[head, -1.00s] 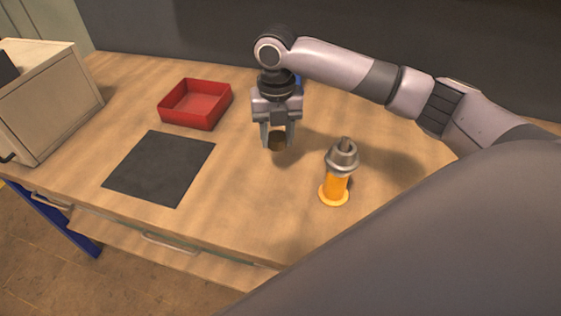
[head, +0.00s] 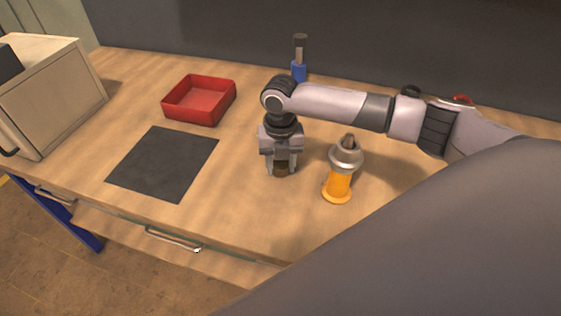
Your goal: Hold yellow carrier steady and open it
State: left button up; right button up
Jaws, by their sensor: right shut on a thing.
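The yellow carrier (head: 338,187) stands upright on the wooden table, right of centre, with a wide grey metal top (head: 346,158) and a small dark knob-like end above it. My right gripper (head: 281,168) points down to the left of the carrier, apart from it. It is shut on a small dark brown, roundish piece (head: 281,169), low over the table; I cannot tell whether the piece touches the table. The fingers hide part of it. My left gripper is not in view.
A red open tray (head: 199,118) and a dark square mat (head: 163,163) lie to the left. A beige box (head: 55,105) stands at the far left. A blue holder (head: 298,71) with a grey and dark upright part stands behind my right arm. Table between mat and gripper is clear.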

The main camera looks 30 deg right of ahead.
aim_at(280, 164)
jog(key=shift+f, duration=0.15)
jog(key=o, duration=1.2)
jog(key=shift+c, duration=0.2)
notch_tip(280, 164, up, 12)
jog(key=shift+r, duration=0.2)
jog(key=shift+s, duration=0.1)
